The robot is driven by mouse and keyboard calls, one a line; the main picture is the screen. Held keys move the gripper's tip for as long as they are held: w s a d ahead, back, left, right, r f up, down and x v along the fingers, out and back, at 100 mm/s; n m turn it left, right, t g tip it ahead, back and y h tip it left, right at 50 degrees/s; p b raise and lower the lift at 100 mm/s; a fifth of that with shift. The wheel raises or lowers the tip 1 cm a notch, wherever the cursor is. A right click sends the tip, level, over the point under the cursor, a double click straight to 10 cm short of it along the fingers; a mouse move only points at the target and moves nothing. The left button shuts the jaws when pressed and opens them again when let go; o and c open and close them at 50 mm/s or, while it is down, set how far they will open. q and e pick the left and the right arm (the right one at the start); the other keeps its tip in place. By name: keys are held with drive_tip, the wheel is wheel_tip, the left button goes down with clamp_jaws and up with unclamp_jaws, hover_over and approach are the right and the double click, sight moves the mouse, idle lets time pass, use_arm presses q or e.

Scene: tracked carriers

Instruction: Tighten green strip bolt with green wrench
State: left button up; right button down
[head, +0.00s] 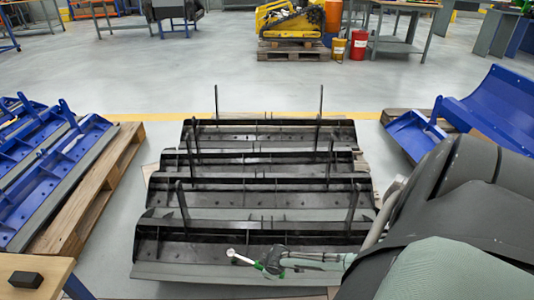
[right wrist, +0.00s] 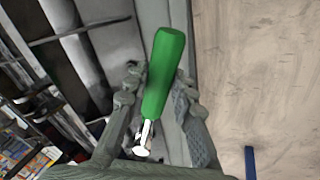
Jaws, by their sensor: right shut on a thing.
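My right gripper (head: 274,262) is shut on the green wrench (head: 244,258), over the front black metal strip. The wrench's pale metal shaft and round end point left, and bits of its green handle show around the fingers. In the right wrist view the green handle (right wrist: 163,75) lies between the two fingers, with the metal end (right wrist: 142,150) toward the bottom. The front black strip (head: 180,240) has a row of small holes or bolts along it. I cannot make out a green strip or its bolt. My left gripper is out of view.
Several more black strips (head: 270,193) lie in rows behind, with upright bars sticking up. Blue parts (head: 55,165) rest on a wooden pallet (head: 95,195) at left, and blue parts (head: 500,105) lie at right. A wooden table (head: 22,268) carries a black block (head: 26,280). Open floor lies beyond.

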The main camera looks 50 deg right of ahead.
drive_tip(key=shift+f, duration=0.15)
idle(0.5)
drive_tip(key=shift+d+f+b, duration=0.1)
drive_tip(key=shift+f+b, duration=0.1)
drive_tip(key=shift+b, duration=0.1)
drive_tip(key=shift+w+r, duration=0.1)
idle(0.4)
drive_tip(key=shift+d+f, duration=0.15)
drive_tip(key=shift+f, duration=0.2)
idle(0.4)
idle(0.5)
drive_tip(key=shift+b+x, duration=0.7)
drive_tip(key=shift+x, duration=0.2)
idle(1.4)
idle(0.5)
